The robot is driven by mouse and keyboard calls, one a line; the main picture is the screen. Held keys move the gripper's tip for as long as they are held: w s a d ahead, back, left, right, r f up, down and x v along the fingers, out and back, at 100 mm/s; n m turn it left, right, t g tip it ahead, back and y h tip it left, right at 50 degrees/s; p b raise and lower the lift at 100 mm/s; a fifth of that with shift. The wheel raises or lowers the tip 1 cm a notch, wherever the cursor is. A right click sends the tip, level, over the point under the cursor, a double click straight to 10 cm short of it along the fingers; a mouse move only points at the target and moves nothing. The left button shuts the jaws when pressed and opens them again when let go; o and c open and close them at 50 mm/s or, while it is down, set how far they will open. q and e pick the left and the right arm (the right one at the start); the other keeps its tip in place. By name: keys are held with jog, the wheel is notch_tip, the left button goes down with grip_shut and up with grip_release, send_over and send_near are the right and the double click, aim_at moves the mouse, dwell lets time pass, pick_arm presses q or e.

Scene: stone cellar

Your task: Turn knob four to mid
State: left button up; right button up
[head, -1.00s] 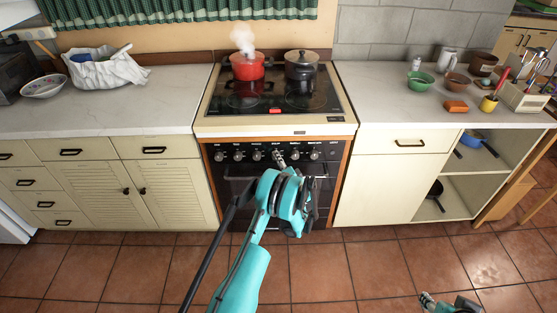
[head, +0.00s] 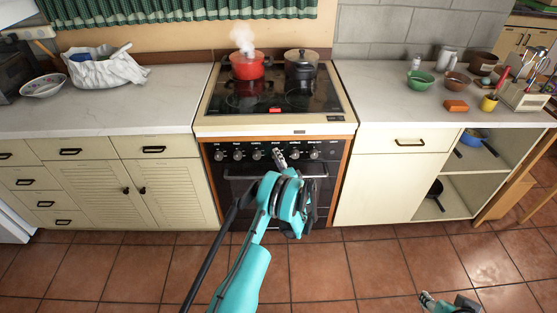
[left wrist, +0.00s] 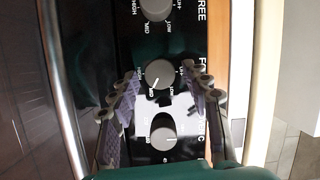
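Knob four (left wrist: 159,75) is a grey round knob on the black stove panel, beside lettering that begins "FO". Its white pointer mark points down-left in the left wrist view, at the small MID label. My left gripper (left wrist: 160,88) has its fingers on both sides of this knob, with a visible gap on each side, so it is open around it.
Knob three (left wrist: 155,8) and another knob (left wrist: 163,138) sit close on either side of knob four. The oven handle bar (left wrist: 62,90) runs along the panel. A steaming red pot (head: 246,66) and a dark pot (head: 301,66) stand on the cooktop.

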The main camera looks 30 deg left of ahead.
pick_arm(q)
jog(key=v, duration=0.7)
jog(key=shift+s+d, duration=0.2)
dwell(0.4)
